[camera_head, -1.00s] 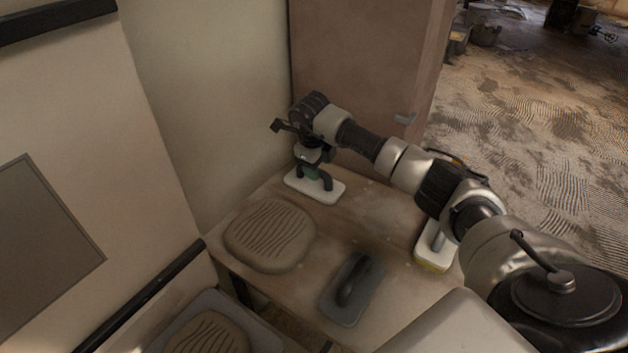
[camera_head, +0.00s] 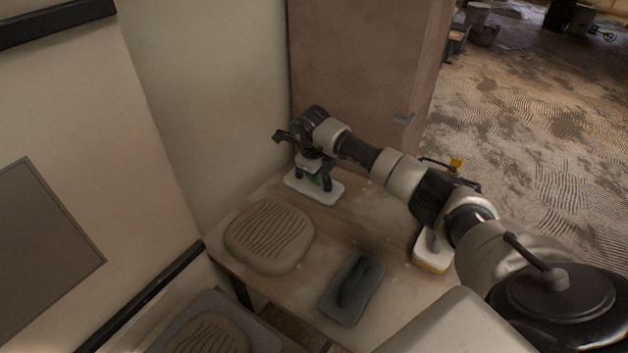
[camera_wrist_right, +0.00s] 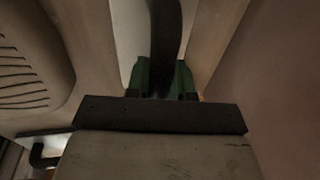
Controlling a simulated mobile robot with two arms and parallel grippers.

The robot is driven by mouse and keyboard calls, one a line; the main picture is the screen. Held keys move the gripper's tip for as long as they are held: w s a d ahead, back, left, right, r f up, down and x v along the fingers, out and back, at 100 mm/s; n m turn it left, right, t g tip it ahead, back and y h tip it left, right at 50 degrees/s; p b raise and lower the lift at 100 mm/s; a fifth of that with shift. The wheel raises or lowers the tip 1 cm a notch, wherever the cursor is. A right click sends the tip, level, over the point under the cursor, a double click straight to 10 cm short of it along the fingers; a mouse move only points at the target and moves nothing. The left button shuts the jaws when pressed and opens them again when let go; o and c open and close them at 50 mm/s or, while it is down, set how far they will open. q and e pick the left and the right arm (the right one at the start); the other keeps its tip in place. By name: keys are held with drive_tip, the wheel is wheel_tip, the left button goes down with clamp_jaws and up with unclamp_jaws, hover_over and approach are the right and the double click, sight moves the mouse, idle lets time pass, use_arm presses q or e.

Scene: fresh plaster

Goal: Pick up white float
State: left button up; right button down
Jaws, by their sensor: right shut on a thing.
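The white float (camera_head: 303,187) lies flat at the far end of the wooden table (camera_head: 368,215), near the wall corner. It has a white plate and a dark handle. My right gripper (camera_head: 314,176) points down over it and is shut on the handle. In the right wrist view, the dark handle (camera_wrist_right: 165,35) runs in between the green fingertips (camera_wrist_right: 163,80), with part of the pale plate (camera_wrist_right: 130,25) behind it. The plate appears to rest on the table. My left gripper is not in view.
A ridged plaster mound (camera_head: 270,237) lies left on the table. A dark grey float (camera_head: 351,288) lies at the front. A white-and-yellow float (camera_head: 432,254) sits at the right edge, partly behind my arm. A grey tray (camera_head: 262,338) with another mound stands lower left.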

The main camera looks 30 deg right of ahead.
drive_tip(key=shift+r, duration=0.15)
drive_tip(key=shift+r, duration=0.6)
wheel_tip(320, 180, up, 3)
drive_tip(key=shift+b, duration=0.3)
drive_tip(key=s+d+r, duration=0.1)
drive_tip(key=s+r, duration=0.5)
drive_tip(key=s, duration=0.5)
drive_tip(key=shift+s+r+b, duration=0.3)
drive_tip(key=shift+s+b, duration=0.05)
drive_tip(key=shift+b, duration=0.05)
